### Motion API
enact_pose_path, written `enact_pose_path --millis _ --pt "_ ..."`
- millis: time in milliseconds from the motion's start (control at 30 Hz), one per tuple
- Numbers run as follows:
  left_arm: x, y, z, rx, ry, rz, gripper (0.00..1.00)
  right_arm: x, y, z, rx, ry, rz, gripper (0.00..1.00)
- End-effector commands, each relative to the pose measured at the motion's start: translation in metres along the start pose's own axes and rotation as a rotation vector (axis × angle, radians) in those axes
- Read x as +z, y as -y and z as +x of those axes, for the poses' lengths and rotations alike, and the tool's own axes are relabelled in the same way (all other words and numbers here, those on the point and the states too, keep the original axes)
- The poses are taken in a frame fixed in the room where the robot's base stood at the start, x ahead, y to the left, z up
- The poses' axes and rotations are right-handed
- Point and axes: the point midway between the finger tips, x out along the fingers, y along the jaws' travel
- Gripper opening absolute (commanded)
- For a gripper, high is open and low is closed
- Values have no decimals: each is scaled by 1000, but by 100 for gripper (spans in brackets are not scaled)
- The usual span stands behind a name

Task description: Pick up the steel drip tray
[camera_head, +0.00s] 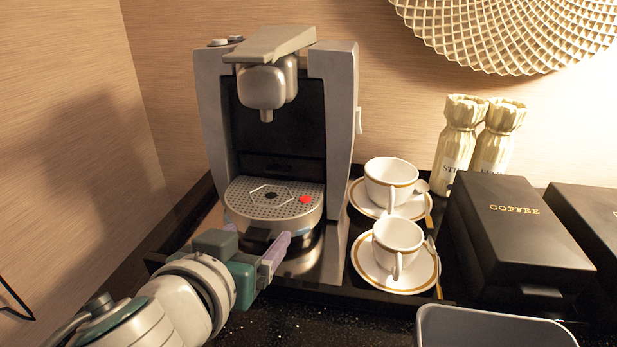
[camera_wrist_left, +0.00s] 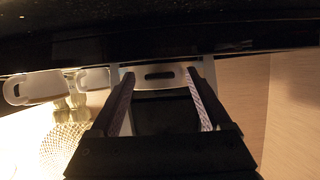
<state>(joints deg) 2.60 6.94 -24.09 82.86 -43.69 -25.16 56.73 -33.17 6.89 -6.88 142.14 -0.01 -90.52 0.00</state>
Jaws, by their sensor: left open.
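The steel drip tray (camera_head: 250,207) is a rounded, perforated plate in the lower front of the coffee machine, with a red spot near its right side. My left gripper (camera_head: 264,240) is in front of and just below the tray's front edge in the head view. It is open, with one lilac finger clearly visible. In the left wrist view, which looks upside down, a pale curved front with a dark slot (camera_wrist_left: 160,77) shows between the open fingertips; it appears to be the drip tray's front. I cannot tell whether the fingers touch it.
The coffee machine (camera_head: 340,120) stands on a black-rimmed base tray (camera_head: 335,295). Two white cups, a rear one (camera_head: 390,178) and a front one (camera_head: 392,262), stand on saucers close to the right. A black coffee box (camera_head: 515,235) and two wrapped bottles (camera_head: 458,140) are farther right.

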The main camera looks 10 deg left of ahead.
Motion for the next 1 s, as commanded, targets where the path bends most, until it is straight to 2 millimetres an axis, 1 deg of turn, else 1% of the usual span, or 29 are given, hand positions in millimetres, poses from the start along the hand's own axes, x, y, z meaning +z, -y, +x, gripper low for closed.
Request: enact_pose_path --millis 233,267,900,967,1000 --pt "0 0 2 1 0 0 81 0 0 0 0 0 0 50" --pt "0 0 2 1 0 0 80 0 0 0 0 0 0 50" --pt "0 0 2 0 0 0 8 1 0 1 0 2 -1 50" --pt "0 0 2 0 0 0 1 1 0 1 0 2 -1 50" --pt "0 0 2 0 0 0 0 1 0 1 0 2 -1 50"
